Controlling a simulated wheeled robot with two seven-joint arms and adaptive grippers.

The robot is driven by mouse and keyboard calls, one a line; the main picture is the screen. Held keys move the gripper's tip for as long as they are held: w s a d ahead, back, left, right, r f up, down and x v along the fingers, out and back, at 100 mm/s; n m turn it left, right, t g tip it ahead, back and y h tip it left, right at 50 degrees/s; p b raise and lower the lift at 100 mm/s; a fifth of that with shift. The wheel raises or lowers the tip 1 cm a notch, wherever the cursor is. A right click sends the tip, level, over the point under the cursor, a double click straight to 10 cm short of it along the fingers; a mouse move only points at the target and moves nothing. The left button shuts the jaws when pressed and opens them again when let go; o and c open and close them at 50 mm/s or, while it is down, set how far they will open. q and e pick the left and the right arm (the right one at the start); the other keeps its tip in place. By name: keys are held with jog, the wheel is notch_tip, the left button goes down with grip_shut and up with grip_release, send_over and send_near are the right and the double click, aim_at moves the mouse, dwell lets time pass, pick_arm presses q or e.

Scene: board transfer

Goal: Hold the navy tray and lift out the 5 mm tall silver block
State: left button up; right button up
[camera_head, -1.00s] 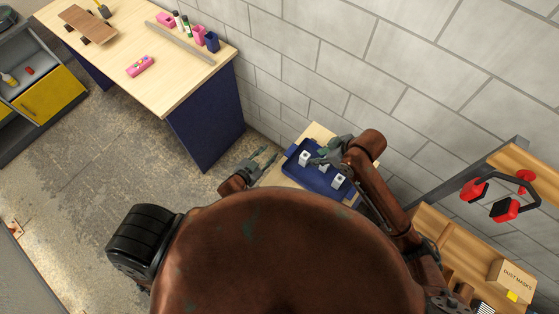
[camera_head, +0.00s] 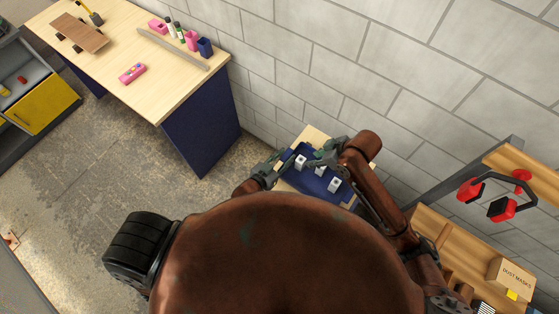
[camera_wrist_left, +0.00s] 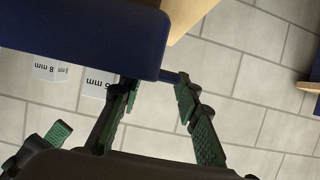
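The navy tray (camera_head: 314,186) stands on a small wooden-topped table against the wall. Light silver blocks stand in it, including one at the left (camera_head: 301,162) and one at the right (camera_head: 335,185). In the left wrist view, the tray's navy wall (camera_wrist_left: 80,28) is close, with two labelled blocks beyond it: one reads 8 mm (camera_wrist_left: 50,69); the other's digit (camera_wrist_left: 98,83) is hard to read. My left gripper (camera_head: 279,161) is at the tray's left edge; its green-padded fingers (camera_wrist_left: 158,97) are apart. My right gripper (camera_head: 318,160) is over the tray's far side; its fingertips are unclear.
A long workbench (camera_head: 150,80) with a navy side panel stands at the left, with pink and navy holders on it. A wooden shelf with a dust masks box (camera_head: 510,272) and red ear defenders (camera_head: 498,208) are at the right. The block wall rises close behind the tray.

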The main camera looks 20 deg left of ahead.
pick_arm(q)
jog(key=shift+w+d+f, duration=0.15)
jog(key=shift+w, duration=0.25)
jog(key=shift+w+f, duration=0.2)
jog(key=shift+w, duration=0.2)
jog(key=shift+s, duration=0.1)
pick_arm(e)
jog(key=shift+w, duration=0.15)
pick_arm(q)
jog(key=shift+c, duration=0.4)
grip_shut()
pick_arm(e)
jog(key=shift+o, duration=0.7)
